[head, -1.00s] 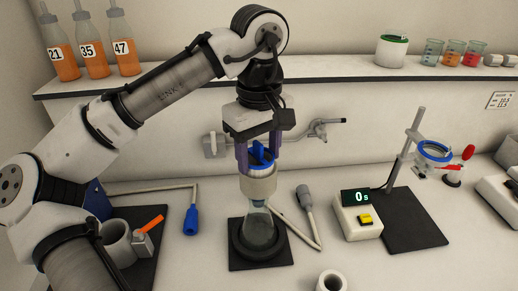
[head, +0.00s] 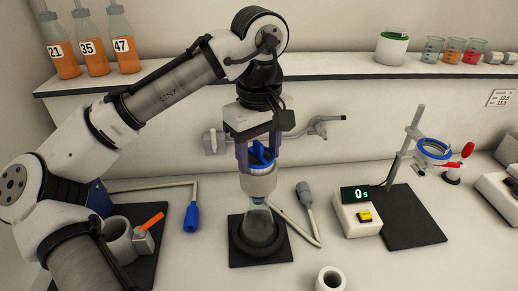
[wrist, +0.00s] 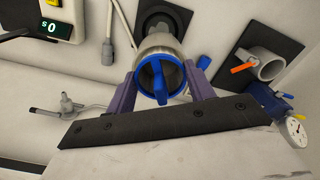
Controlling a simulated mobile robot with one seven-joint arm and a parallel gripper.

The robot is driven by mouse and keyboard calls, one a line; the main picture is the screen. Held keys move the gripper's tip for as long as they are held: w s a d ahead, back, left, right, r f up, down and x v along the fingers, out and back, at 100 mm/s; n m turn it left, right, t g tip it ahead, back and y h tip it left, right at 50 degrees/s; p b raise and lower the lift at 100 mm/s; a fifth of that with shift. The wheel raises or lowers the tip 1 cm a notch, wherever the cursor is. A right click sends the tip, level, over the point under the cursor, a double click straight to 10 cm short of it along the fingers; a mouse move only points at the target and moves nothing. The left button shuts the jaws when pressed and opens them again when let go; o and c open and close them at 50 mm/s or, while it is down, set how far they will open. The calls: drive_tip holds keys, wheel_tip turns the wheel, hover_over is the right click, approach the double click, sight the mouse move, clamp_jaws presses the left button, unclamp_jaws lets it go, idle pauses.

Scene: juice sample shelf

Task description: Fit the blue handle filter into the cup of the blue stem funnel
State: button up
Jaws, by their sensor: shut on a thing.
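The blue handle filter (head: 262,154) has a blue handle and a blue rim. My gripper (head: 260,160) is shut on it, with a purple finger on each side of the rim. The filter is upright at the mouth of a pale cup (head: 258,186) above a clear flask (head: 259,226). I take this cup for the funnel's, but its stem colour cannot be made out. In the wrist view the blue handle (wrist: 160,82) lies between the fingers, over a metallic cup wall (wrist: 160,43). How deep the filter sits is hidden.
The flask stands on a black mat (head: 275,255). A grey-handled tool (head: 305,195) and a timer (head: 358,212) are close on the right. A stand holds a blue-rimmed ring (head: 434,150). A blue-handled tool (head: 191,217) lies left. The shelf (head: 320,74) is behind my arm.

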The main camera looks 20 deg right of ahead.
sight(259, 143)
drive_tip(key=shift+f, duration=0.15)
drive_tip(key=shift+r, duration=0.2)
drive_tip(key=shift+r+p, duration=0.9)
drive_tip(key=shift+p, duration=0.15)
drive_tip(key=shift+r, duration=0.85)
drive_tip(key=shift+f+b, duration=0.55)
drive_tip(key=shift+f, duration=1.4)
drive_tip(key=shift+r, duration=0.1)
idle(0.4)
drive_tip(key=shift+r+p, duration=0.5)
drive_tip(key=shift+r, duration=1.35)
drive_tip(key=o, duration=1)
